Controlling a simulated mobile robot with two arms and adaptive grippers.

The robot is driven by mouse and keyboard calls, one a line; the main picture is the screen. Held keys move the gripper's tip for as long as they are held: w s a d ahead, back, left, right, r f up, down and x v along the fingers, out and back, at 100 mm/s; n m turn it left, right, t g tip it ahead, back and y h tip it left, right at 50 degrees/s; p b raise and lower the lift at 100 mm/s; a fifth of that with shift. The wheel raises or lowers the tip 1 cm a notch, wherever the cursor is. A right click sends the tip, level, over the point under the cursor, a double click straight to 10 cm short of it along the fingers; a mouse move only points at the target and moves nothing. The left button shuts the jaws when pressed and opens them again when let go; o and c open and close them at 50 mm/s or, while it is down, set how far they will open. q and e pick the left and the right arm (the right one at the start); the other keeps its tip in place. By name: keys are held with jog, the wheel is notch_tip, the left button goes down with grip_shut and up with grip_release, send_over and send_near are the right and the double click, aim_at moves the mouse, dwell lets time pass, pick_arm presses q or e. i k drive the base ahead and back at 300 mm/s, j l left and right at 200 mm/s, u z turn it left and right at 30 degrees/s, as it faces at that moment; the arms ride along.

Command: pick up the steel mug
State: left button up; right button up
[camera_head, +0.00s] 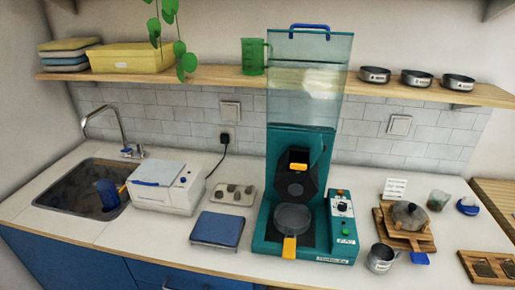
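The steel mug (380,258) stands upright on the white counter, near its front edge and right of the teal machine. A handle shows at its right side. It is close to a blue piece (420,258) at the front of a wooden board. Neither of my grippers is in the head view, and nothing holds the mug.
The teal machine (262,238), its clear cover (310,85) raised, stands left of the mug. Behind the mug are stacked wooden boards (387,228) with a lidded glass pot (410,215). A wooden tray (487,254) lies right. Some bare counter surrounds the mug.

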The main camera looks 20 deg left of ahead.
aim_at(381, 256)
jog(key=l+u, duration=0.85)
jog(key=k+l+u, duration=0.15)
jog(key=l+u, duration=0.25)
jog(key=i+l, duration=0.1)
jog(key=l, duration=0.2)
jog(key=i+l, duration=0.25)
jog(key=l, duration=0.3)
